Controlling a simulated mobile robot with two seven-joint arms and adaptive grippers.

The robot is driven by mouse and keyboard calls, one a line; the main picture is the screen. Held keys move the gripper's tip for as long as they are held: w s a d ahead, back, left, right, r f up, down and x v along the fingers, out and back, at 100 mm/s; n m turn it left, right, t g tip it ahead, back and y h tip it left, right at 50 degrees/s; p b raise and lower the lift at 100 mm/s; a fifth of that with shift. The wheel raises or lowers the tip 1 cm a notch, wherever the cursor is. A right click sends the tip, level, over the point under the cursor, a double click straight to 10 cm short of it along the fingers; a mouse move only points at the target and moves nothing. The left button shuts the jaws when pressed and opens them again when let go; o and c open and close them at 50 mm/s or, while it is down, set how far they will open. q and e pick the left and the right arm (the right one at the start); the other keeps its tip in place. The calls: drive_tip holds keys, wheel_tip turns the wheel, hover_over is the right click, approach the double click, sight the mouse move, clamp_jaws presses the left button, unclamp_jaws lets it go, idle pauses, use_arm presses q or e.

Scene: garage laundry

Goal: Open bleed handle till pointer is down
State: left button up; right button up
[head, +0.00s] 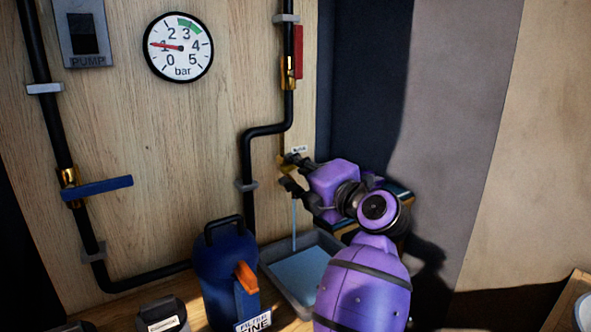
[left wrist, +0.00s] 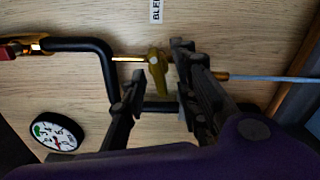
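The round bar gauge (head: 178,62) on the wooden wall has its red pointer (head: 163,45) out to the left, near 1. A small yellow bleed handle (left wrist: 157,66) sits below the BLEED label (left wrist: 156,10). My left gripper (head: 287,172) is at the handle, partly hiding it in the head view. In the left wrist view, the gripper's (left wrist: 160,75) fingers stand apart on either side of the handle, the right one close against it. A thin blue water stream (head: 294,225) runs down from the bleed outlet. My right gripper is out of view.
The stream falls into a grey tray (head: 277,283) holding blue water. A dark blue filter canister (head: 220,262) stands left of it. Black pipes with a blue lever (head: 103,190) and a red lever (head: 299,52) run on the wall. A PUMP switch (head: 82,35) is at upper left.

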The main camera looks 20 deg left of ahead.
use_arm(q)
drive_tip(key=shift+w+a, duration=0.15)
drive_tip(key=shift+a, duration=0.05)
clamp_jaws()
drive_tip(key=shift+f+n+p, duration=0.15)
drive_tip(key=shift+n+p, duration=0.15)
drive_tip(key=shift+n, duration=0.4)
unclamp_jaws()
drive_tip(key=shift+d, duration=0.1)
drive_tip(key=v, duration=1.2)
